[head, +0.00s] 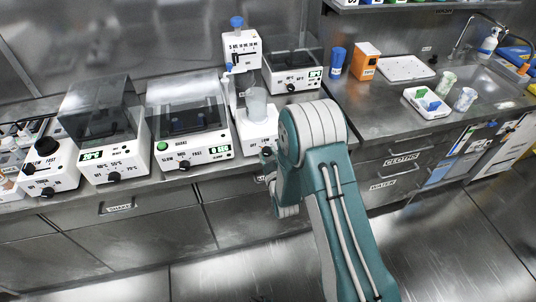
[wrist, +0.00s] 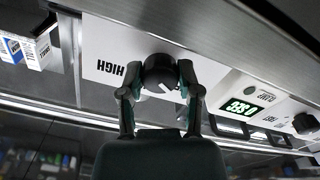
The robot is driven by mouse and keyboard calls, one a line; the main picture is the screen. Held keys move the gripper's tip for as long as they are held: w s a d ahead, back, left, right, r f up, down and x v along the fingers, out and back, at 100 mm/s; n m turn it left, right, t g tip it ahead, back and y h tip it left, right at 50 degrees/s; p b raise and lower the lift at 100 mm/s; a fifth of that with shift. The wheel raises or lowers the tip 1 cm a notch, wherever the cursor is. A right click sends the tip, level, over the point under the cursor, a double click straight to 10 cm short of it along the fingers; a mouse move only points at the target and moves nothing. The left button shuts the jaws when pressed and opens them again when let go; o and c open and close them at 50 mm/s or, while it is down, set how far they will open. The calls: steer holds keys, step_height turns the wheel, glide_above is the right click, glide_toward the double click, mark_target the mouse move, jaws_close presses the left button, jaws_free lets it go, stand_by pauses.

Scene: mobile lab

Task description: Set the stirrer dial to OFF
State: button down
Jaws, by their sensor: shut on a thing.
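The stirrer (head: 256,130) is a white unit with a clear beaker (head: 257,103) on top, beside my arm in the head view. In the wrist view, its white front panel (wrist: 108,80) shows upside down, with the word HIGH left of the black round dial (wrist: 158,66). A white pointer mark on the dial slants toward the lower right of the picture. My gripper (wrist: 159,76) has one finger on each side of the dial and is shut on it.
A shaker (head: 190,115) with a green display stands just left of the stirrer. A lidded heating unit (head: 102,130) and another white unit (head: 48,165) stand farther left. A dispenser (head: 243,48) rises behind the stirrer. Drawers (head: 150,230) run below the counter edge.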

steer(key=shift+a, duration=0.1)
steer(key=shift+c, duration=1.5)
jaws_free()
steer(key=v, duration=1.2)
steer(key=shift+a, duration=0.1)
